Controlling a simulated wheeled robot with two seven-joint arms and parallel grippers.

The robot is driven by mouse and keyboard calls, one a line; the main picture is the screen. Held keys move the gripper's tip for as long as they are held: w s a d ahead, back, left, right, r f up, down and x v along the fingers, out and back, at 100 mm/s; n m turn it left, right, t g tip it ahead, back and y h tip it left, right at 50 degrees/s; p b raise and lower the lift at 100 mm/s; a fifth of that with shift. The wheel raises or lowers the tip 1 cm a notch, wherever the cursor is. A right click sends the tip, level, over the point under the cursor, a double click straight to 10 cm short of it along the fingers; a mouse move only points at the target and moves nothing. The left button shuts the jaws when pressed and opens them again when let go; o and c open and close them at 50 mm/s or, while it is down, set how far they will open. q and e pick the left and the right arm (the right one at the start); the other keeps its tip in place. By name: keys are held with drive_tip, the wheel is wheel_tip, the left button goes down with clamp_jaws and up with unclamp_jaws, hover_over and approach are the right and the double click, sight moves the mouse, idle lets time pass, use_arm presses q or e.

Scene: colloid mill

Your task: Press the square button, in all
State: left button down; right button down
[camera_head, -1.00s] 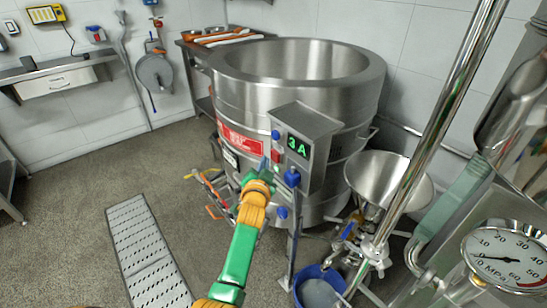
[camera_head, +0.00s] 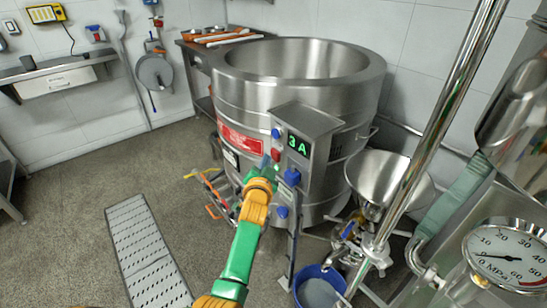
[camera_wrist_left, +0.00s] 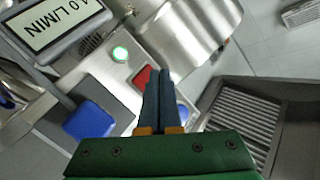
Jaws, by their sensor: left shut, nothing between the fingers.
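A control panel (camera_head: 310,130) with a green "3 A" display (camera_head: 298,145) stands on the side of the big steel vessel. A red, square-looking button (camera_head: 276,155) sits on its left part and also shows in the wrist view (camera_wrist_left: 142,77), partly behind the fingers. My right gripper is not in view.
A blue knob (camera_head: 291,177) sits low on the panel, near my gripper, and shows large in the wrist view (camera_wrist_left: 90,119). A steel funnel (camera_head: 380,180), a blue bucket (camera_head: 312,275) and a pressure gauge (camera_head: 506,256) are to the right.

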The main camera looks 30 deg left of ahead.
use_arm(q)
drive_tip(key=shift+w+d+b, duration=0.2)
drive_tip(key=shift+w+b, duration=0.2)
drive_tip(key=shift+w, duration=0.1)
idle(0.8)
drive_tip(key=shift+s+a+p, duration=0.3)
drive_tip(key=shift+s+p, duration=0.5)
drive_tip(key=shift+p, duration=0.1)
